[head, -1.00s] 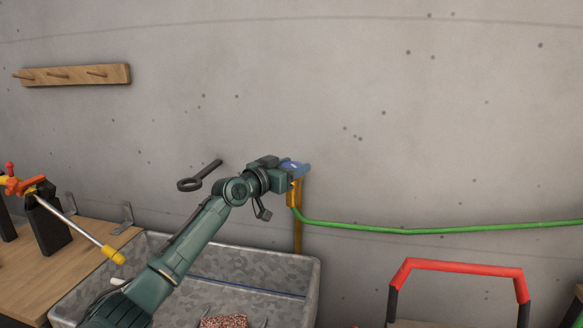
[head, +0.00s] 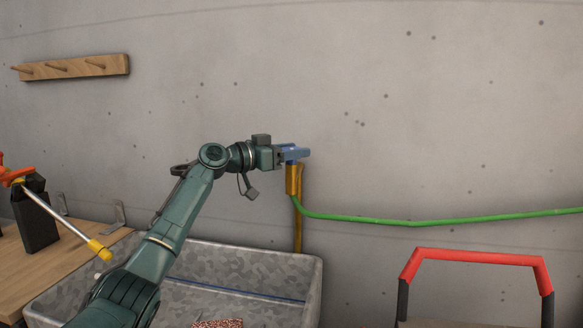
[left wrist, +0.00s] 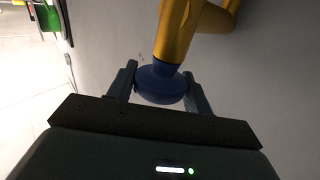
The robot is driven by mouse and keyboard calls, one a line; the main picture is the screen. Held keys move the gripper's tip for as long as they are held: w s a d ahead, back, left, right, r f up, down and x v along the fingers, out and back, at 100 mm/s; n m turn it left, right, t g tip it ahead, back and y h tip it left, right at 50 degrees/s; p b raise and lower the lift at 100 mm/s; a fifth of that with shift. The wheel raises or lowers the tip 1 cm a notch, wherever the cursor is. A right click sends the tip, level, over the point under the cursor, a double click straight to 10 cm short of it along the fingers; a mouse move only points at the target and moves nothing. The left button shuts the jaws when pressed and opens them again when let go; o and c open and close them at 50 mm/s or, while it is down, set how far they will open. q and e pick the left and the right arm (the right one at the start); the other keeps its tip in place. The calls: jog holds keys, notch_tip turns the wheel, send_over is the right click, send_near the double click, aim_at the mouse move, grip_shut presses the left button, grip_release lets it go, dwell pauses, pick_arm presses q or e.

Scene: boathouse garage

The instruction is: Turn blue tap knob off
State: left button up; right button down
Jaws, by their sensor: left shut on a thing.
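The blue tap knob (head: 301,153) sits on top of the yellow tap body (head: 293,180) at the wall, partly hidden behind my left gripper in the head view. My left gripper (head: 291,155) reaches it from the left. In the left wrist view the blue knob (left wrist: 160,85) lies between the two fingers of my left gripper (left wrist: 159,92), which are shut on it. The yellow tap (left wrist: 180,35) rises beyond it there. My right gripper is in neither view.
A green hose (head: 430,222) runs right from the tap. A grey sink (head: 313,285) stands below. A wooden bench (head: 60,265) with a dark-bodied tool is at the left. A red and black handle (head: 475,255) stands at lower right. A peg rack (head: 75,67) hangs on the wall.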

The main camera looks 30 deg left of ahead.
pick_arm(q)
jog(key=shift+m+g+h, duration=0.5)
jog(key=shift+m+h, duration=0.1)
jog(key=shift+h, duration=0.1)
jog(key=shift+r+m+g+h+p, duration=0.1)
jog(key=shift+m+g+h+p, duration=0.3)
jog(key=shift+m+g+h, duration=0.3)
jog(key=shift+m+g+h+p, duration=0.4)
jog(key=shift+g+h+p, duration=0.1)
jog(key=shift+h+p, duration=0.1)
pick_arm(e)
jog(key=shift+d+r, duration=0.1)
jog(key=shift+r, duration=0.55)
pick_arm(q)
jog(key=shift+m+g+h+p, duration=0.3)
jog(key=shift+g+p, duration=0.1)
jog(key=shift+f, duration=0.2)
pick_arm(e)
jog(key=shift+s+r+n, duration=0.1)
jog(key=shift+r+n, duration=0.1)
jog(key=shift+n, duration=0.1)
pick_arm(q)
jog(key=o, duration=0.9)
